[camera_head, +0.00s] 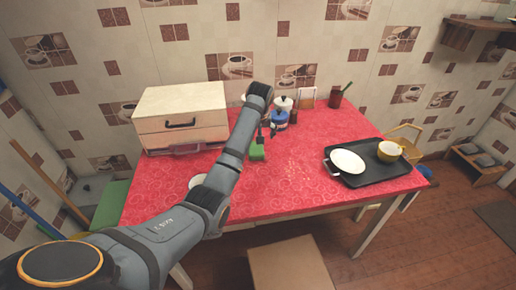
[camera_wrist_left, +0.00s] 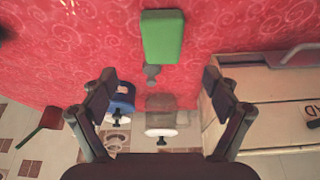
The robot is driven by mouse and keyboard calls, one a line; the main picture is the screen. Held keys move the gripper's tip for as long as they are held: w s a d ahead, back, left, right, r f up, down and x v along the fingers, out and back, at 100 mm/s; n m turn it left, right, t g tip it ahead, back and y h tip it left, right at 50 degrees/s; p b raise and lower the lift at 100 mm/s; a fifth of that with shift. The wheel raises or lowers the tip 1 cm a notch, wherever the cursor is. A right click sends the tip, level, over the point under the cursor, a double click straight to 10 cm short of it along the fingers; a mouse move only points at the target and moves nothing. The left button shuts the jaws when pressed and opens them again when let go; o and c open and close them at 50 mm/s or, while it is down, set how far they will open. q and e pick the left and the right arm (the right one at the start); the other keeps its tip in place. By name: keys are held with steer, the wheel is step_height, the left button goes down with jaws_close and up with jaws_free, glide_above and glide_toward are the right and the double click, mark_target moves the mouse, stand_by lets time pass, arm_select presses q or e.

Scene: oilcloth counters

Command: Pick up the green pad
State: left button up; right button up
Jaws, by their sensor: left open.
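The green pad (camera_head: 257,151) lies on the red patterned tablecloth, near the middle of the table in the head view. It is a plain green block in the left wrist view (camera_wrist_left: 162,37), at top centre, fully in sight there. My right gripper is in neither view.
A blue pot (camera_head: 279,118) and a white-lidded canister (camera_head: 283,103) stand close behind the gripper. A cream drawer box (camera_head: 181,107) stands at the left. A black tray (camera_head: 367,175) holds a white plate and a yellow cup at the right. The tablecloth (camera_head: 290,168) between is clear.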

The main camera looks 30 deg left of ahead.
arm_select(q)
glide_above(256, 148)
steer(key=s+d, duration=0.1)
steer(key=s, duration=0.1)
step_height(256, 148, down, 4)
steer(key=shift+w+d+f, duration=0.1)
steer(key=shift+d, duration=0.05)
steer(key=shift+w+f, duration=0.15)
steer(key=shift+f, duration=0.4)
steer(key=x, duration=0.4)
steer(key=shift+a+f+b, duration=0.25)
steer(key=shift+f+b, duration=0.05)
steer(key=shift+b, duration=0.05)
steer(key=shift+r, duration=0.1)
steer(key=shift+c, duration=0.7)
steer(key=c, duration=0.7)
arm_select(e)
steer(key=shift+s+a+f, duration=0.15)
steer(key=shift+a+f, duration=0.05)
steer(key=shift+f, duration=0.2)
